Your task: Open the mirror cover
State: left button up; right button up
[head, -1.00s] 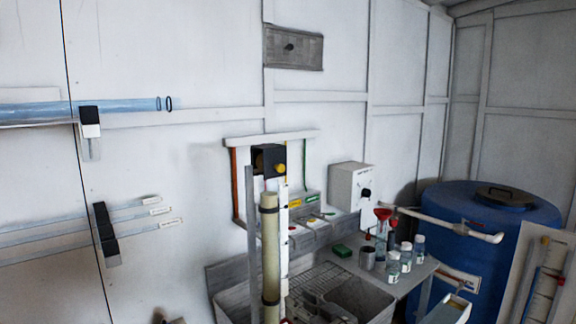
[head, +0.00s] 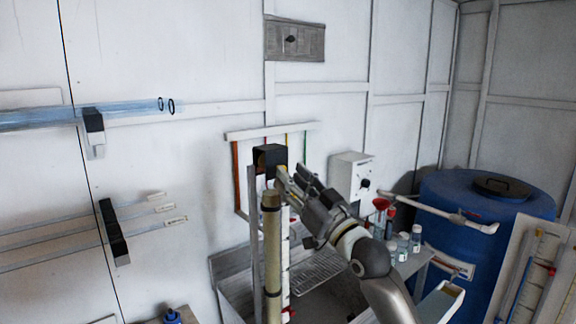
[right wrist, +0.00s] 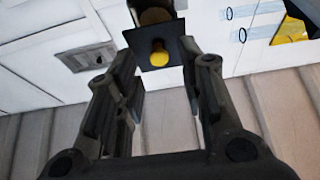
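A black box (head: 270,158) sits on the wall frame above a tall beige tube; I cannot be sure that it bears the mirror cover. In the right wrist view a black square plate (right wrist: 149,64) with a yellow knob (right wrist: 159,54) shows on it. My right gripper (head: 288,180) is just in front of the box, at its lower right. In the wrist view its two fingers (right wrist: 162,80) are apart, with the knob beyond and between their tips, and nothing held. The knob is hidden behind the gripper in the head view. My left gripper is not in view.
The beige tube (head: 271,250) stands close to the left of my right gripper. A white control box (head: 349,176) is on the wall to the right. Bottles (head: 403,243) and red funnels stand below. A grey knobbed wall panel (head: 295,40) is high above.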

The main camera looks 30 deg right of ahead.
aim_at(274, 162)
jog(key=shift+x, duration=1.15)
jog(key=shift+f, duration=0.1)
grip_shut()
